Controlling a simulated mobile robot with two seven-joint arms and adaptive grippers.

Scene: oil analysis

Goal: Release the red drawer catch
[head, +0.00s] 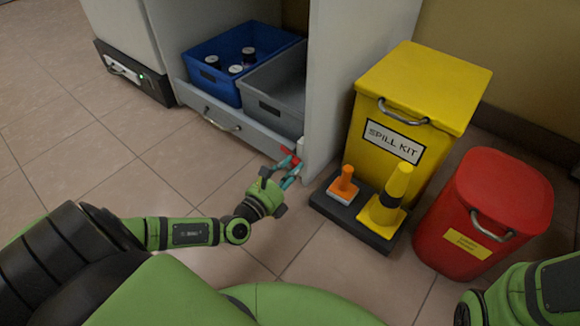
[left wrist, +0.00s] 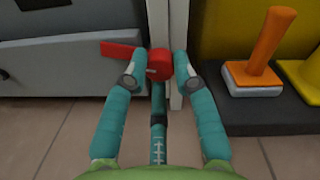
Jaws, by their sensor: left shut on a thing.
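The red drawer catch (left wrist: 158,64) is at the right end of the grey drawer front (left wrist: 60,90), by the cabinet's upright edge. It has a round red knob and a flat red arm (left wrist: 120,50) pointing left, roughly level. My left gripper (left wrist: 163,65) has its teal fingers on either side of the knob and is shut on it. In the head view the left gripper (head: 291,166) reaches the catch (head: 285,157) at the cabinet's lower right corner, partly hiding it. The drawer looks closed, with a metal handle (head: 222,121). My right gripper is not in view.
A blue bin (head: 205,76) with several dark jars and a grey bin (head: 265,103) sit above the drawer front. A dark base (head: 338,207) with an orange tool and a yellow cone stands right of the gripper. Beyond are a yellow spill kit box (head: 420,85) and a red bin (head: 470,220).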

